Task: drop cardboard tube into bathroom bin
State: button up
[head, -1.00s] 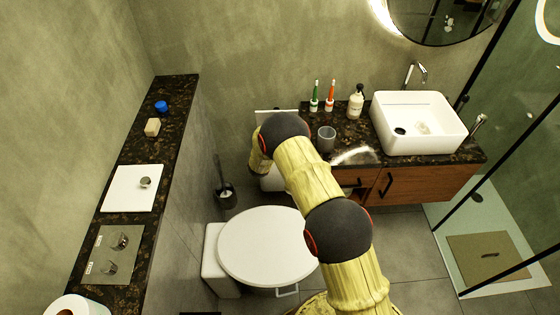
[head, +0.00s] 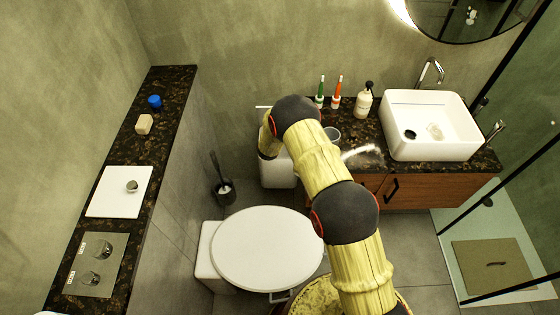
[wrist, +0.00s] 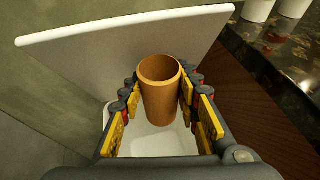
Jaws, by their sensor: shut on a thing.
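The brown cardboard tube (wrist: 160,98) stands roughly upright between the fingers of my gripper (wrist: 159,84), which is shut on it. The white bathroom bin (wrist: 165,143) lies below the tube in the wrist view, and the tube hides part of its opening. Its pale lid (wrist: 95,65) stands raised behind the tube. In the head view the bin (head: 277,174) shows beside the vanity, partly behind my arm. The tube and my fingers are hidden there.
The vanity counter (head: 367,145) with cup, toothbrushes, soap bottle and basin (head: 430,125) is right of the bin. A toilet with a white lid (head: 267,248) stands in front. A toilet brush (head: 223,190) stands left of the bin. A stone ledge (head: 160,125) runs along the left.

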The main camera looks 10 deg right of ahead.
notch_tip(320, 180, down, 5)
jog(key=shift+b, duration=0.8)
jog(key=o, duration=0.8)
jog(key=v, duration=1.2)
jog(key=shift+f, duration=0.1)
